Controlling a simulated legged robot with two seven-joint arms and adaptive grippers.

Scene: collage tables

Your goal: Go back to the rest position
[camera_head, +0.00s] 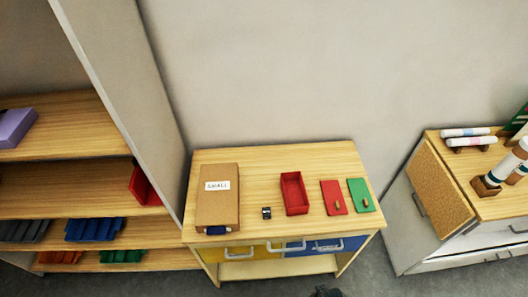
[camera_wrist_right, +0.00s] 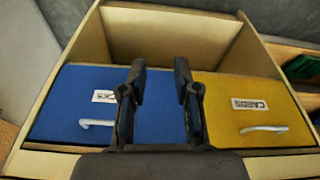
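My right gripper (camera_wrist_right: 160,80) shows in the right wrist view. Its two dark fingers are apart with nothing between them. Beyond them are a blue drawer front (camera_wrist_right: 75,95) and a yellow drawer front (camera_wrist_right: 250,100) labelled CARDS, each with a pale handle. I cannot tell how far the fingers are from them. In the head view only a small dark piece, likely part of my arm or gripper, shows at the bottom edge. My left gripper is in neither view.
The wooden table (camera_head: 265,160) bears a brown box (camera_head: 215,205) marked SMALL, a small dark item (camera_head: 266,213), a red tray (camera_head: 294,194), and red (camera_head: 333,198) and green (camera_head: 361,196) knobbed lids. Shelves (camera_head: 60,146) stand left; a cabinet (camera_head: 475,180) stands right. Grey floor lies in front.

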